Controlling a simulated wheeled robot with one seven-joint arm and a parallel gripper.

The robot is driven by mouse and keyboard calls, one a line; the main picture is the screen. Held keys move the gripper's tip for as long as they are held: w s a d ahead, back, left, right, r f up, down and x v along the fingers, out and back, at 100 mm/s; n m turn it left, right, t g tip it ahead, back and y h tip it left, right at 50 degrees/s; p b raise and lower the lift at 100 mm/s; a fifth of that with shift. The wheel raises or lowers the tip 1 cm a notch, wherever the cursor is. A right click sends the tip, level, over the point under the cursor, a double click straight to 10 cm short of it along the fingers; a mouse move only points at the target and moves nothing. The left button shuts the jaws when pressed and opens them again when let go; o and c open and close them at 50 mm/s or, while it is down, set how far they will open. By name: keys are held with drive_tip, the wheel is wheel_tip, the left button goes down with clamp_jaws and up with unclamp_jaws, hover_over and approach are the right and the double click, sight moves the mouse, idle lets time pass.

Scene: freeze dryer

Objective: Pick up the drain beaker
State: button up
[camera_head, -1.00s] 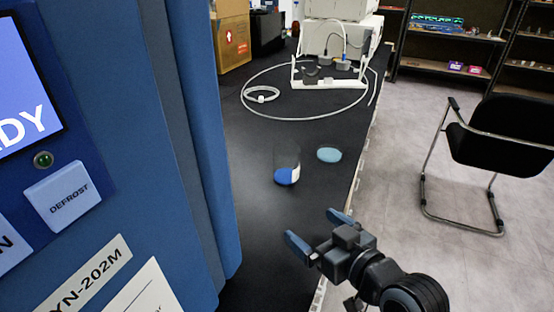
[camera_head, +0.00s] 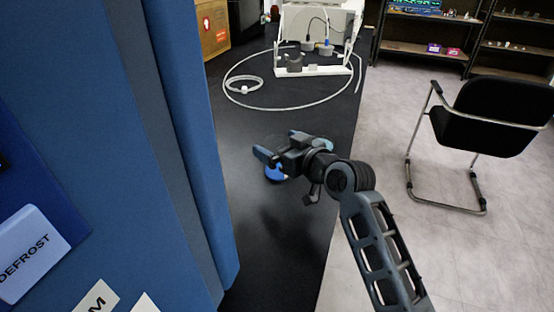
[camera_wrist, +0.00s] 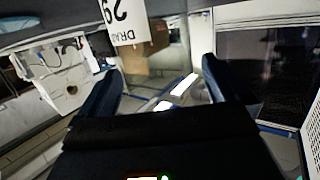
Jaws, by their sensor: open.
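In the wrist view my two fingers (camera_wrist: 162,85) are spread wide. A white label (camera_wrist: 128,22) with black lettering, partly cut off, shows upside down above and between them. The clear glass itself is hard to make out there.
The blue freeze dryer (camera_head: 165,120) stands close on the left. A coiled clear tube (camera_head: 243,87) and a white apparatus (camera_head: 315,70) lie farther back on the bench (camera_head: 275,235). The bench's right edge drops to the floor. A black chair (camera_head: 495,115) stands to the right.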

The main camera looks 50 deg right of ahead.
drive_tip(key=shift+x, duration=1.5)
drive_tip(key=shift+c, duration=0.2)
drive_tip(key=shift+s, duration=0.1)
drive_tip(key=c, duration=1)
drive_tip(key=shift+r, duration=0.2)
